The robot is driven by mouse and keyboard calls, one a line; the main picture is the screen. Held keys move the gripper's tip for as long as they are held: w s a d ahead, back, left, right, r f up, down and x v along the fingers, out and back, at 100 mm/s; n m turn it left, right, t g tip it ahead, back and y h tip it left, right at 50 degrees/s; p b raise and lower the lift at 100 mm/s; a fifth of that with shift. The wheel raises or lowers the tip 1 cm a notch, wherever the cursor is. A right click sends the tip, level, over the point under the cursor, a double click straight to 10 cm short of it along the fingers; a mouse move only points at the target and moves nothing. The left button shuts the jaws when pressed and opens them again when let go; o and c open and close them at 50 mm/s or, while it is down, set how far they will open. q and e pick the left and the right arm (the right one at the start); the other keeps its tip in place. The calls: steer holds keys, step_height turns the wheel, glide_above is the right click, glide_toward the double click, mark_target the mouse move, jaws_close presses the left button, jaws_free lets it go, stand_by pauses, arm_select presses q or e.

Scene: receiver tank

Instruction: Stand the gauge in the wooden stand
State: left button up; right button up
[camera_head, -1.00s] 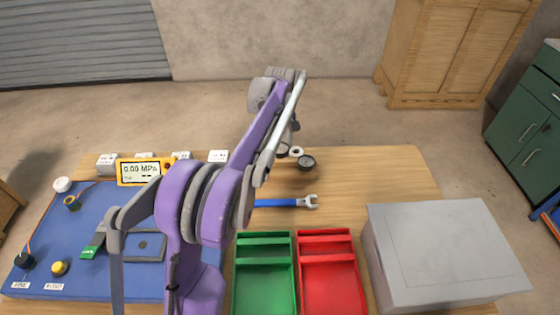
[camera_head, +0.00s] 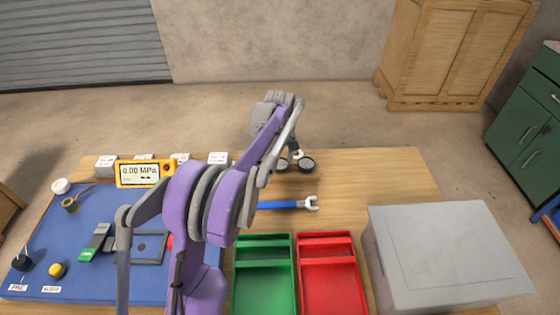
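I cannot tell which is the gauge. My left gripper (camera_head: 296,152) is over or beside them, seen small and mostly behind my purple arm, so its fingers and any grip cannot be made out. A wooden stand cannot be picked out; my arm hides part of the table. My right gripper is not in view.
A blue wrench (camera_head: 288,205) lies in front of the gauges. A green tray (camera_head: 264,239), a red tray (camera_head: 325,240) and a large grey box (camera_head: 445,250) stand at the front. A blue board (camera_head: 95,215) with a yellow pressure display (camera_head: 143,172) fills the left. The back right is clear.

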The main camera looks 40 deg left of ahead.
mark_target(280, 163)
arm_select(q)
steer(key=shift+o, duration=0.6)
step_height(280, 163, up, 12)
steer(key=p, duration=0.1)
steer(key=s+d+m+t, duration=0.2)
steer(key=s+d+m, duration=0.5)
steer(key=s+d, duration=0.5)
steer(key=s+d+f+m+t, duration=0.1)
steer(key=s+d+f+m, duration=0.1)
steer(key=s+d+f, duration=0.1)
steer(key=s+d+f+m+t, duration=0.1)
steer(key=s+d+f+m, duration=0.1)
steer(key=s+d+f, duration=0.2)
steer(key=s+d+f+m+t, duration=0.1)
steer(key=s+d+f+m, duration=0.2)
steer(key=s, duration=0.3)
steer(key=shift+d+f, duration=0.4)
steer(key=shift+d, duration=0.1)
